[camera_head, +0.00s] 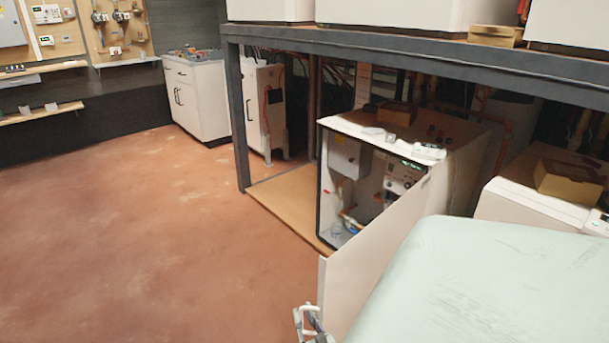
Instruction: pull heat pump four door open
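A white heat pump (340,165) stands under the dark metal frame, right of the middle. Its front is open, and grey boxes, a control panel and pipes show inside. Its white door (375,245) is swung out from the right side of the opening towards the camera. I see no number on it. At the door's near free edge, small grey and white parts (311,322) show at the bottom of the picture, cut off by the frame. They seem to be the handle and the tip of my gripper. Whether the fingers are closed on the handle cannot be told.
The dark metal frame (243,130) has a post left of the heat pump and carries white units (390,12) above. Another white unit (535,205) with a cardboard box (570,182) stands at the right. The red-brown floor (130,235) is clear on the left. A white cabinet (198,95) stands behind.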

